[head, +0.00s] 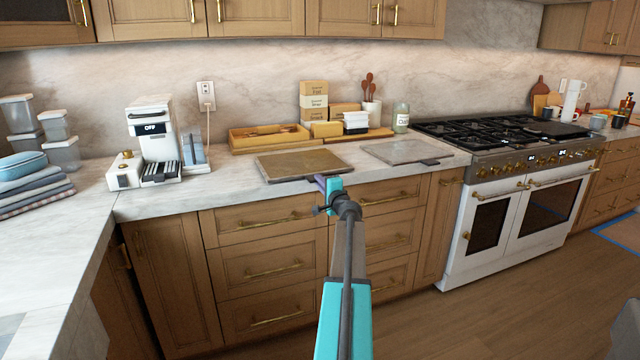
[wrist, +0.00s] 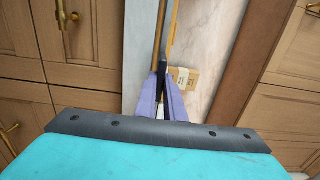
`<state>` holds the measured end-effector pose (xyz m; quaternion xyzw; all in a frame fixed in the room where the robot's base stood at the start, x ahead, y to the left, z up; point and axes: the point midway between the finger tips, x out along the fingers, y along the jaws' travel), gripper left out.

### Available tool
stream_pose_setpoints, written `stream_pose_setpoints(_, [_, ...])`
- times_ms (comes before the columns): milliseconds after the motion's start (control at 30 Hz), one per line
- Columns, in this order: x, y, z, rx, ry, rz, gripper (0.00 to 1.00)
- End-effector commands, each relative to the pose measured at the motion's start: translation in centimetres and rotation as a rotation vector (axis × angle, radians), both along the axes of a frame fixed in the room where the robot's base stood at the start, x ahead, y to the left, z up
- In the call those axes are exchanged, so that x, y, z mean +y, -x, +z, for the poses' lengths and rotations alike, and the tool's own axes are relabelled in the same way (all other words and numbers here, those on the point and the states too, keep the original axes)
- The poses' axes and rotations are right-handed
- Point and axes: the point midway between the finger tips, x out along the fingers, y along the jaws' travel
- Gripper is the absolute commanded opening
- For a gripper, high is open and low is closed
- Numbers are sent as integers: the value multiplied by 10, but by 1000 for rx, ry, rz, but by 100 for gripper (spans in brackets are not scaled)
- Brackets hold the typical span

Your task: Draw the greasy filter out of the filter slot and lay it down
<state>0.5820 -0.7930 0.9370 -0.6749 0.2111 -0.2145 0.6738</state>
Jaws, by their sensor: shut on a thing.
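The greasy filter (head: 300,165) is a flat brown panel with a dark rim, level at the counter's front edge in the head view. My gripper (head: 325,183) is at its front right corner, shut on its dark tab. In the wrist view, the purple fingers (wrist: 164,82) close on the black tab, and the filter (wrist: 172,32) shows edge-on as a thin brown strip. I cannot tell whether the filter rests fully on the counter. A second, grey filter panel (head: 405,152) lies to its right with a dark tab. I cannot make out a filter slot.
A wooden tray (head: 240,141) with boxes stands behind the filter. A coffee machine (head: 152,140) is at left and a white range (head: 520,210) at right. Bare counter (head: 215,190) lies left of the filter. Drawers (head: 265,265) with brass handles are below.

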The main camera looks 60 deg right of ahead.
Motion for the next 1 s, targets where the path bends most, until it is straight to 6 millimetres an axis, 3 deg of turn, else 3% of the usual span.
stream_pose_setpoints(1000, [0, 0, -6, -1, 1, 0, 0])
